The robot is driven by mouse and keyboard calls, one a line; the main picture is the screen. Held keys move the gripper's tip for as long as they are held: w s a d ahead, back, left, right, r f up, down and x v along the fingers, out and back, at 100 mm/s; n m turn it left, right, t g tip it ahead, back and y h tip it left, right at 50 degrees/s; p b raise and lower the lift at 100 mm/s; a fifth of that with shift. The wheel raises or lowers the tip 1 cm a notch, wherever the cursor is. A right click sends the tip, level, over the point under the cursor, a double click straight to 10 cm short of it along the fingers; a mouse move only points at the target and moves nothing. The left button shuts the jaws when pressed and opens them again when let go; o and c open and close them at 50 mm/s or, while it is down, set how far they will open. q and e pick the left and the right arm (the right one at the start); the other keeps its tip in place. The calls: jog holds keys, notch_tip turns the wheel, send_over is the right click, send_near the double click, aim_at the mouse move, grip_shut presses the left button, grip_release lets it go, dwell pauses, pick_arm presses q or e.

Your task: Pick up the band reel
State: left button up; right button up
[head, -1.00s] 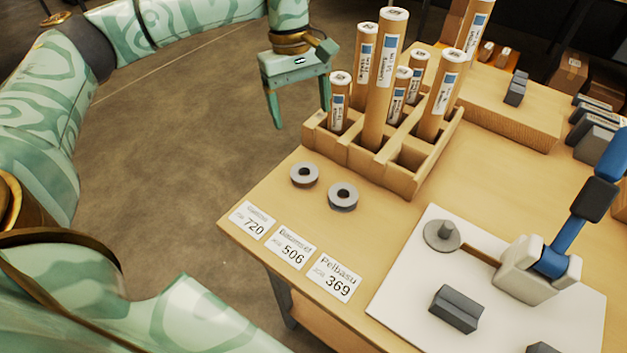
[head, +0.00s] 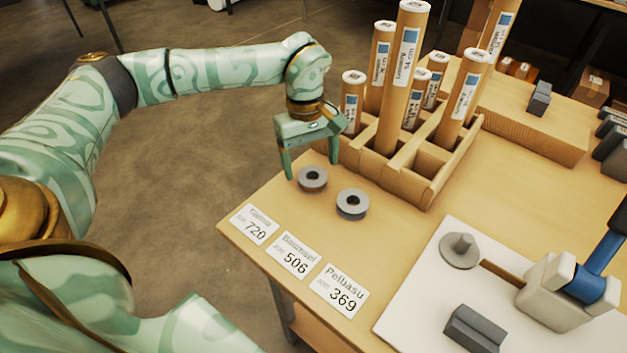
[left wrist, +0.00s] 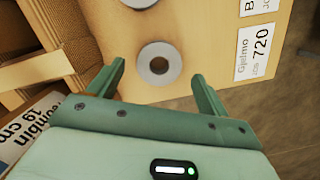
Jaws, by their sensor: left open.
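Two similar grey ring-shaped reels lie flat near the table's left edge; I cannot tell which one the task means. The left reel (head: 312,179) is just below my left gripper (head: 311,169). The right reel (head: 352,204) lies a little nearer the label cards. My left gripper is open and empty, fingers pointing down. In the left wrist view, one reel (left wrist: 147,76) lies between and beyond the open fingertips (left wrist: 158,72). The other reel (left wrist: 139,3) is cut off by the top edge. My right gripper is not in view.
A wooden rack (head: 403,191) with tall cardboard tubes (head: 403,90) stands close behind the reels. Number cards (head: 296,256) lie along the front edge. A white board (head: 415,310) with a blue-handled device (head: 560,287) is at right. Floor lies open at left.

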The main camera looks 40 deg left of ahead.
pick_arm(q)
jog(key=f, duration=0.3)
jog(key=shift+d, duration=0.2)
jog(key=shift+r, duration=0.15)
jog(key=c, duration=1.1)
